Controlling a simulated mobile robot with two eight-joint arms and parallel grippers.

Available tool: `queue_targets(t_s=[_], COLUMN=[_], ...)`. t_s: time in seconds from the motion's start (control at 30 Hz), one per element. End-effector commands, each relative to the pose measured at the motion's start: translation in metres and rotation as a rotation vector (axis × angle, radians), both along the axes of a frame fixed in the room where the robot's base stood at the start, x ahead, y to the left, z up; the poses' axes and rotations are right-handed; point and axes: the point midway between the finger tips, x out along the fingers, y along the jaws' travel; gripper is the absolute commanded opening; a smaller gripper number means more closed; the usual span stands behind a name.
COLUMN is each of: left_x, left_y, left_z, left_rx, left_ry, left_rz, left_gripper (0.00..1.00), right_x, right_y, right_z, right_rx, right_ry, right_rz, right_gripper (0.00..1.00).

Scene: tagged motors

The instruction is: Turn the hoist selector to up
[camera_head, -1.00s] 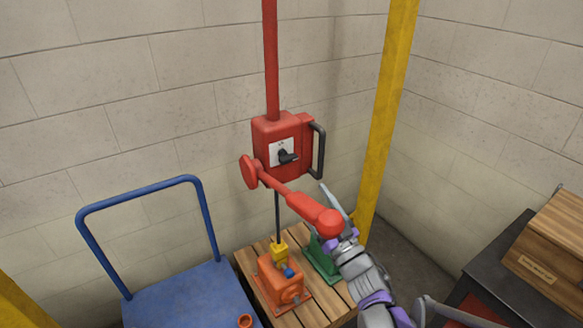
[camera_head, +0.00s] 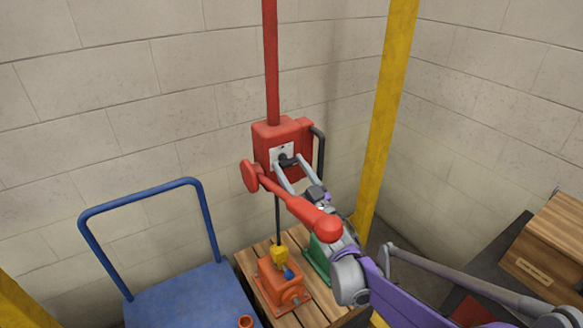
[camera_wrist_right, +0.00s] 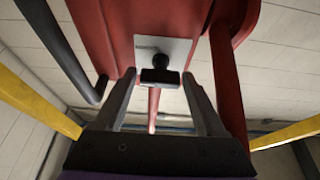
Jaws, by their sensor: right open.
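The red hoist box (camera_head: 280,133) hangs on a red post in front of the block wall. Its black selector knob (camera_head: 284,159) sits on a white plate (camera_head: 275,152); the marking is too small to read. In the right wrist view the knob (camera_wrist_right: 160,77) shows as a dark bar lying crosswise. My right gripper (camera_head: 288,163) is open at the knob, its fingertips on either side of it. The right wrist view shows the fingers apart, and I cannot tell whether they touch the knob. My left gripper is not in view.
A red lever with a ball end (camera_head: 328,228) juts out close beside my right wrist. A black handle (camera_head: 320,153) is at the box's right side. Below, an orange motor (camera_head: 282,284) under a yellow hook (camera_head: 280,257) and a green motor (camera_head: 317,258) stand on a wooden pallet.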

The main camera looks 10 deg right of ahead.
Motion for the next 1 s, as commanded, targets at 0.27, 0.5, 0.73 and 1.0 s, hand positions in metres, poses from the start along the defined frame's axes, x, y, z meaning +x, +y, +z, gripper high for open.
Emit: queue_targets(t_s=[0.27, 0.5, 0.73, 1.0], left_x=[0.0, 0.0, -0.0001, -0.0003], left_y=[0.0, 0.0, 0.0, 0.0], left_z=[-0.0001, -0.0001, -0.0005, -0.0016], left_rx=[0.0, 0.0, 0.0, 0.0], left_ry=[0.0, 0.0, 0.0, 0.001], left_rz=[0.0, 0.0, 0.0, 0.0], left_gripper=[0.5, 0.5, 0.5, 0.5], right_x=[-0.0003, -0.0004, -0.0003, 0.0003], right_y=[-0.0001, -0.0002, -0.0005, -0.0022], right_z=[-0.0002, -0.0002, -0.0002, -0.0005], right_rx=[0.0, 0.0, -0.026, -0.166], right_ry=[0.0, 0.0, -0.011, -0.061], right_rz=[0.0, 0.0, 0.0, -0.001], right_gripper=[0.4, 0.04, 0.04, 0.04])
